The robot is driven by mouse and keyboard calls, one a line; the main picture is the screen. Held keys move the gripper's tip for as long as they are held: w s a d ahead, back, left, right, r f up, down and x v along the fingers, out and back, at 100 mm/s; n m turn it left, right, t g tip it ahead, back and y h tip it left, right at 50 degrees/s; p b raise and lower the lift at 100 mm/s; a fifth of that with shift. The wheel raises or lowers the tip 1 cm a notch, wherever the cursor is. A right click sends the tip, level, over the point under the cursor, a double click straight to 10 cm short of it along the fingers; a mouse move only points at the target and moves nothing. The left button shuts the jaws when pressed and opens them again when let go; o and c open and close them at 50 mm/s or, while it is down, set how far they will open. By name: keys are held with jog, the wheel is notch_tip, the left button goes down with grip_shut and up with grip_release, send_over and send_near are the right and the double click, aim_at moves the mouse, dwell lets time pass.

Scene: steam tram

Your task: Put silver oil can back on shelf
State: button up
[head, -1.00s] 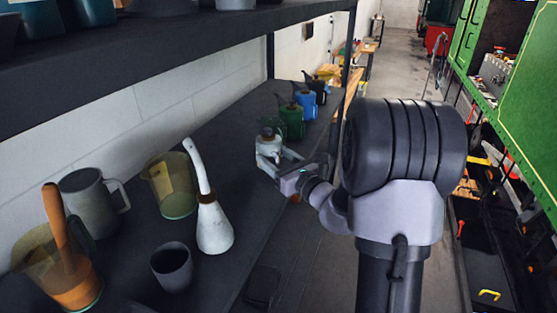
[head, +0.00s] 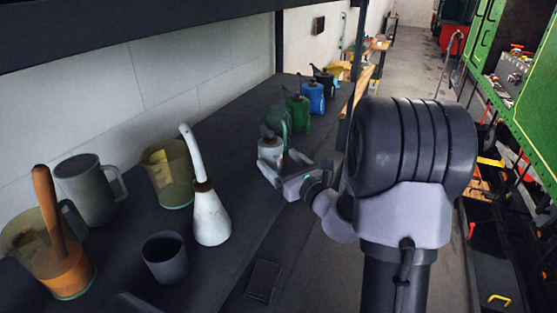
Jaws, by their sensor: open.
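The silver oil can (head: 270,151) stands on the dark shelf (head: 225,140), near its front edge, just in front of a green can. My gripper (head: 278,160) is at the can from the right, low down, with its two fingers apart. The fingertips are on either side of the can's near face; whether they touch it cannot be told. The can looks upright and its base seems to be on the shelf, partly hidden by the fingers.
Green (head: 298,112), blue (head: 313,97) and black (head: 324,80) cans stand behind in a row. Nearer are a white long-spouted can (head: 210,217), a dark cup (head: 165,257), a grey jug (head: 88,190) and clear beakers. An upper shelf (head: 130,22) hangs above. A post stands at right.

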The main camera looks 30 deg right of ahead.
jog(key=s, duration=1.1)
jog(key=shift+d, duration=0.4)
